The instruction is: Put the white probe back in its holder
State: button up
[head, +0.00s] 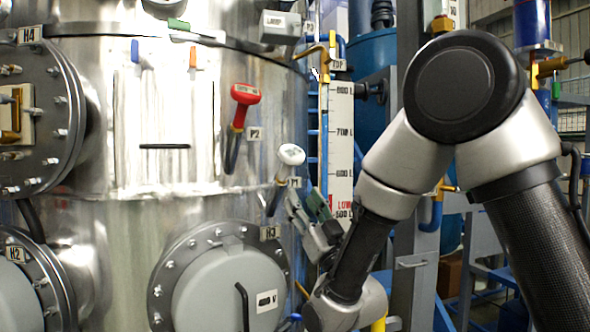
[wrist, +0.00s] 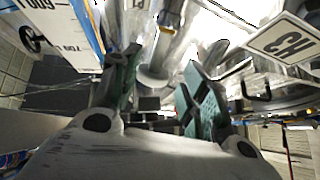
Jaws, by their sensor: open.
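The white probe (head: 291,155) has a round white head and a short neck, and stands by the steel vessel next to the P1 tag. A dark curved metal piece (head: 273,202) shows under it; I cannot tell how far the probe sits in a holder. My gripper (head: 305,203) is open, just below and to the right of the probe, with its green-padded fingers pointing up. In the wrist view the open fingers (wrist: 157,72) stand on either side of a pale round piece, which may be the probe farther off. No hold on it shows.
A red-handled probe (head: 245,95) by tag P2 is to the left. The level gauge (head: 341,140) stands close right of the gripper. The flanged H3 port (head: 228,285) bulges out below left. Blue pipework is behind my arm.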

aim_at(288, 171)
jog(key=x, duration=1)
jog(key=shift+s+d, duration=0.1)
jog(key=shift+c, duration=0.2)
grip_shut()
jog(key=shift+s+r, duration=0.1)
jog(key=shift+r, duration=0.05)
jog(key=shift+s+d+r, duration=0.25)
jog(key=shift+s+r, duration=0.2)
jog(key=shift+r, duration=0.15)
jog(key=shift+s+d+r, duration=0.25)
jog(key=shift+s+r, duration=0.15)
jog(key=shift+r, duration=0.25)
jog(key=shift+s+d+r, duration=0.3)
jog(key=shift+s+r, duration=0.15)
jog(key=shift+r, duration=0.15)
jog(key=shift+s+r, duration=0.1)
jog(key=shift+s+d+r, duration=0.3)
jog(key=shift+s+r, duration=0.15)
jog(key=shift+r, duration=0.15)
jog(key=shift+s+d+r, duration=0.25)
jog(key=shift+s+r, duration=0.15)
jog(key=shift+r, duration=0.2)
jog(key=shift+s+d+r, duration=0.3)
jog(key=shift+s+r, duration=0.15)
jog(key=shift+r, duration=0.15)
